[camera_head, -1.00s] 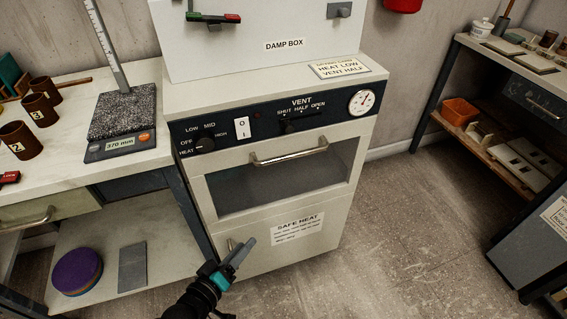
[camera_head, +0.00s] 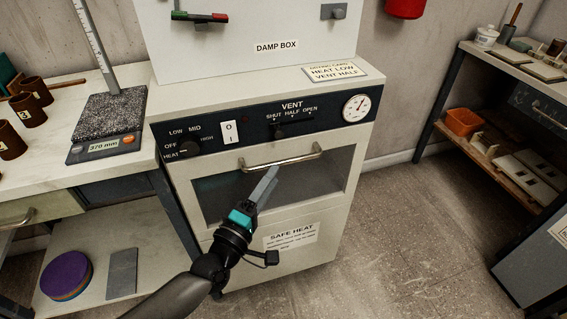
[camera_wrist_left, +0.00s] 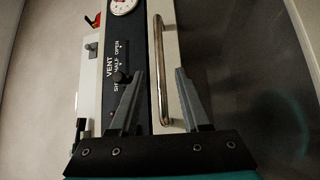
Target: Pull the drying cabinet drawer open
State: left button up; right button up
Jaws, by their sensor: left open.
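The drying cabinet (camera_head: 330,252) stands in the middle of the head view. Its drawer (camera_head: 325,188) has a dark window and looks shut. A metal bar handle (camera_head: 282,160) runs across the drawer's top rail. My left gripper (camera_head: 271,174) is in front of the window, its fingertips just below the handle in the picture. In the left wrist view the gripper (camera_wrist_left: 160,72) is open and empty. The handle (camera_wrist_left: 162,70) appears between its two fingers there; I cannot tell how deep it lies. My right gripper is not in view.
The control panel (camera_head: 240,133) with vent knob and dial (camera_head: 356,108) is just above the handle. A bench (camera_head: 40,170) with a scale (camera_head: 105,145) and brown cups adjoins on the left. A shelf rack (camera_head: 490,150) stands at right. The floor (camera_head: 410,230) between is clear.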

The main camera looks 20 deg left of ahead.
aim_at(284, 162)
pick_arm(q)
jog(key=b+x, duration=0.1)
jog(key=x, duration=0.5)
jog(key=shift+w, duration=0.25)
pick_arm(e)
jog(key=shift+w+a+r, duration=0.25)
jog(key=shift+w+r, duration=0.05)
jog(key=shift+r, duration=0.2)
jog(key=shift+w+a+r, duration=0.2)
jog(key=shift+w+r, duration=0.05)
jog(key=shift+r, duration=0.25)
pick_arm(q)
jog(key=shift+c, duration=0.2)
grip_shut()
